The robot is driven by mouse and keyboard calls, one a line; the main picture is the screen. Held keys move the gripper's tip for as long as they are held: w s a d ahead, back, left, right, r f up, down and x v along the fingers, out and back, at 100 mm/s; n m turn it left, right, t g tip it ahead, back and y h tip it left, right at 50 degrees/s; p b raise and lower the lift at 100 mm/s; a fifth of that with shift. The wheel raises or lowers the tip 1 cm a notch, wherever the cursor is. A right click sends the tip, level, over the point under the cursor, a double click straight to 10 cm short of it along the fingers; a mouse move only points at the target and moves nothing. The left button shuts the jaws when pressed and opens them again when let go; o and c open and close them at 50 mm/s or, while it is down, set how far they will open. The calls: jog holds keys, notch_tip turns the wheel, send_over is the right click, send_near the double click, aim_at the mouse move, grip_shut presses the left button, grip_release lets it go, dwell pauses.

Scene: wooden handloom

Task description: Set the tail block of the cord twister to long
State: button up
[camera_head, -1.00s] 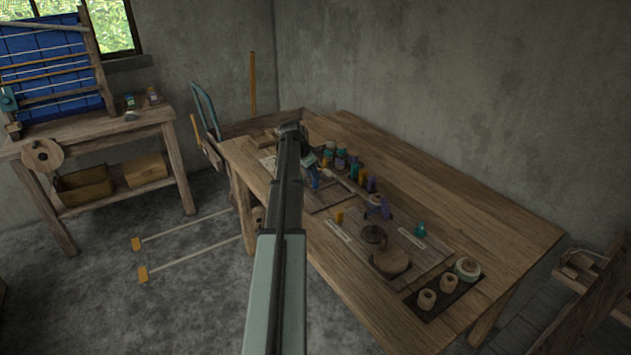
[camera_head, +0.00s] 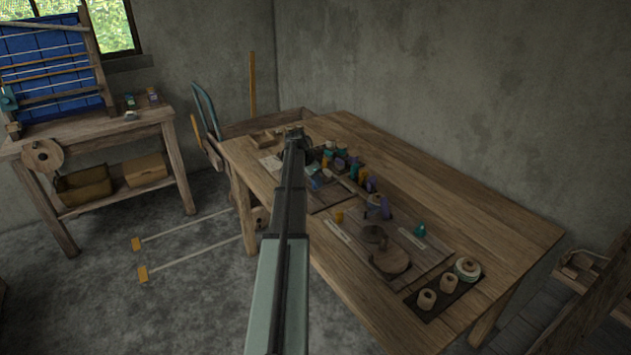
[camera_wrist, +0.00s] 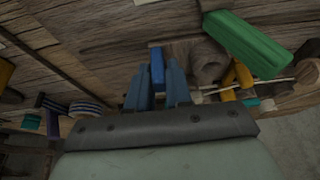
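My gripper (camera_wrist: 157,85) shows in the wrist view with two blue fingers pointing at the tabletop. A narrow upright blue block (camera_wrist: 157,68) shows between the fingertips and nearly fills the gap. I cannot tell whether the fingers touch it, or whether it is the tail block. In the head view my arm runs up the middle and its end reaches the far left part of the worktable (camera_head: 430,190), where the gripper's fingers are not clear. A small blue piece (camera_head: 316,184) lies on a dark board just right of my arm. The cord twister is not clearly recognisable.
A green block (camera_wrist: 248,45) stands close at the right in the wrist view. Several small coloured pieces and jars stand right of my arm. The table's right side is clear.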

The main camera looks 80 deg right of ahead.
grip_shut()
jog(key=s+a, duration=0.5)
jog(key=shift+s+a, duration=0.15)
jog(key=shift+a, duration=0.05)
jog(key=shift+o, duration=1.2)
grip_release()
jog(key=shift+s, duration=0.1)
jog(key=shift+o, duration=1.3)
jog(key=shift+r, duration=0.1)
